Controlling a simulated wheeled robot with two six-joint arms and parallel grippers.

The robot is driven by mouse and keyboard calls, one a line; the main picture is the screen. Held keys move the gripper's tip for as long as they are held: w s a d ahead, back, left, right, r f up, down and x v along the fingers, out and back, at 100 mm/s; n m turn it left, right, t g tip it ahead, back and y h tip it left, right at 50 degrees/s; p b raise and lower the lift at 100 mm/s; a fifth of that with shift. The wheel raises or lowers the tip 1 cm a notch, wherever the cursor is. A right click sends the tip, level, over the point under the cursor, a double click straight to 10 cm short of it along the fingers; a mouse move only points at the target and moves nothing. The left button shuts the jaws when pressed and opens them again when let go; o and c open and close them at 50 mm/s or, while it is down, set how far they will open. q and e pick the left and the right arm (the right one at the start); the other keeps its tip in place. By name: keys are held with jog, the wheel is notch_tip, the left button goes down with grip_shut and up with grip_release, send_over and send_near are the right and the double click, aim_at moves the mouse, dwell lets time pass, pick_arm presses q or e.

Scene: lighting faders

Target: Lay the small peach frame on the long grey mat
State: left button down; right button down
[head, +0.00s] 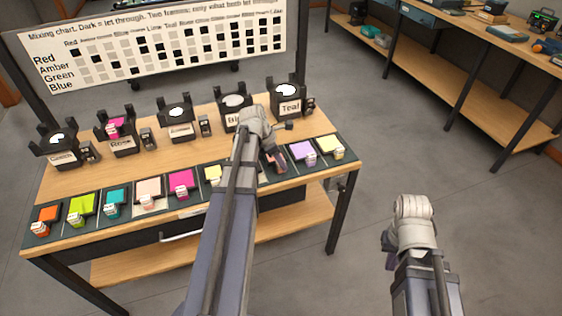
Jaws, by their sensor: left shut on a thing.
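A pale peach frame (149,188) with a white tag lies among other coloured frames on the long dark grey mat (350,161) along the table's front. My left arm reaches over the mat, and its gripper (282,127) is above the table near the right-hand stands. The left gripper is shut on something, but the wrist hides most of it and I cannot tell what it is. A dull salmon piece (275,160) shows below the wrist, partly hidden by my arm. My right gripper (388,260) is off the table to the right, over the floor; its fingers are mostly hidden.
Several black stands (177,120) with labels line the back of the table. One holds a magenta frame (115,128). A mixing chart (150,45) stands behind. Orange, lime, teal, magenta, yellow and lavender frames fill much of the mat. Another workbench (470,60) is at the back right.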

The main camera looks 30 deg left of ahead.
pick_arm(q)
jog(key=shift+f+b, duration=0.3)
jog(key=shift+f, duration=0.1)
jog(key=c, duration=0.6)
grip_release()
jog(key=shift+r, duration=0.15)
jog(key=shift+p+v, duration=3.7)
jog(key=shift+v, duration=0.15)
jog(key=shift+r, duration=0.1)
notch_tip(320, 180, up, 7)
jog(key=p, duration=0.7)
